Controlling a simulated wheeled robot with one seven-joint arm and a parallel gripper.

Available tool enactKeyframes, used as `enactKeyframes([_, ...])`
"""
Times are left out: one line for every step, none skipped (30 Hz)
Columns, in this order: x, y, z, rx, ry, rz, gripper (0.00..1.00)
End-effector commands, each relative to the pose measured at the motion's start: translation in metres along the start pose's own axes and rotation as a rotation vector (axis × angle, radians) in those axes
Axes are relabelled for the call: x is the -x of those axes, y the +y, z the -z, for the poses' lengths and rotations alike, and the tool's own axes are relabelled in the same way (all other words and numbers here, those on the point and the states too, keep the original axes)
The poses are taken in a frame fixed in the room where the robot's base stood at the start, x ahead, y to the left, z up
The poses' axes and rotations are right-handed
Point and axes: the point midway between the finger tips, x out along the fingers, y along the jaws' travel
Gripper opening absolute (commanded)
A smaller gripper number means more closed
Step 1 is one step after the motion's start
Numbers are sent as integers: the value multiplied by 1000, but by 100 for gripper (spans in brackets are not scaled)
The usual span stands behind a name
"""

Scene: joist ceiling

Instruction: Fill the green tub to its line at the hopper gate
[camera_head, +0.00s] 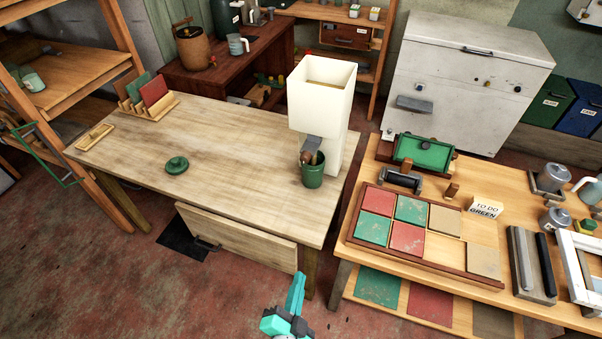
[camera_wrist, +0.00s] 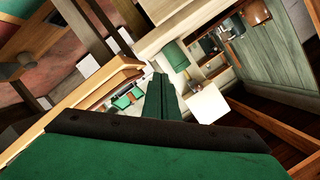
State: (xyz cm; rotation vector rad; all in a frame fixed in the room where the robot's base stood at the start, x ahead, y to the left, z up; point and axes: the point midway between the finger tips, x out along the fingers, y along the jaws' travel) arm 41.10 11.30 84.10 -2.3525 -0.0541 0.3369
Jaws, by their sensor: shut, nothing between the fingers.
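The green tub (camera_head: 312,174) stands on the light wooden table (camera_head: 226,150) at its right end, under the gate of the white hopper (camera_head: 321,92). A grey and brown gate part (camera_head: 311,149) sits just above the tub's mouth; the tub's fill level and line cannot be made out. A round green lid (camera_head: 177,165) lies on the table, left of the tub. My gripper (camera_head: 297,292) is in front of the table's near edge, low in the head view, apart from the tub. Its fingers (camera_wrist: 162,97) are together and empty in the wrist view.
A rack with red and green panels (camera_head: 146,98) and a small wooden tray (camera_head: 95,137) are on the table's left. A workbench with coloured tiles (camera_head: 408,238) stands right. The table's middle is clear.

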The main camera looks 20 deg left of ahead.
Motion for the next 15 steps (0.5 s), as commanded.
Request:
enactKeyframes([-16, -16, 2, -58, 13, 15, 0])
enactKeyframes([-24, -24, 4, -97, 21, 18, 0])
enactKeyframes([-35, -35, 6, -152, 33, 22, 0])
enactKeyframes([-43, -43, 8, -193, 43, 26, 0])
enactKeyframes([-50, -52, 10, -236, 55, 31, 0])
enactKeyframes([-59, -64, 15, -295, 73, 37, 0])
enactKeyframes([-65, -73, 18, -338, 87, 43, 0])
enactKeyframes([-71, -82, 22, -381, 102, 50, 0])
enactKeyframes([-78, -93, 27, -438, 123, 58, 0])
enactKeyframes([-83, -102, 31, -479, 138, 66, 0])
enactKeyframes([-87, -110, 36, -520, 153, 75, 0])
enactKeyframes([-91, -120, 41, -570, 173, 85, 0])
enactKeyframes([-94, -128, 45, -606, 186, 94, 0])
enactKeyframes([-96, -134, 48, -637, 198, 102, 0])
enactKeyframes([-99, -142, 52, -677, 213, 112, 0])
